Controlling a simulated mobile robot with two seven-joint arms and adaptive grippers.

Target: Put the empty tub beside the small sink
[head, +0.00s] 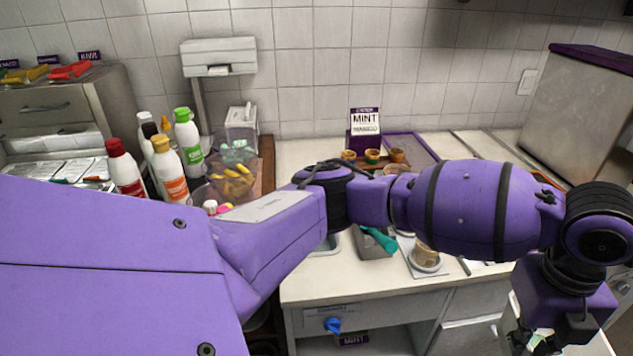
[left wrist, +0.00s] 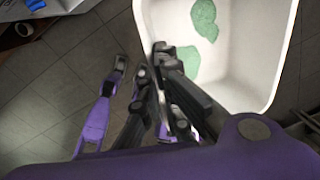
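The empty tub (left wrist: 245,62) is white with green smears inside and fills the upper right of the left wrist view. My left gripper (left wrist: 165,62) has its dark fingers together at the tub's near-left rim and appears shut on it. In the head view my left arm reaches across to the lower right, where the gripper (head: 535,338) is partly cut off by the frame's edge. The small sink (head: 328,246) shows only as a sliver of grey basin under my arm; the rest is hidden. My right gripper is not in view.
A grey holder with a teal-handled scoop (head: 378,238) and a cup on a saucer (head: 425,258) stand on the counter. Squeeze bottles (head: 168,168) and clear topping containers (head: 233,180) crowd the left. Bare counter (head: 320,285) shows at the front edge.

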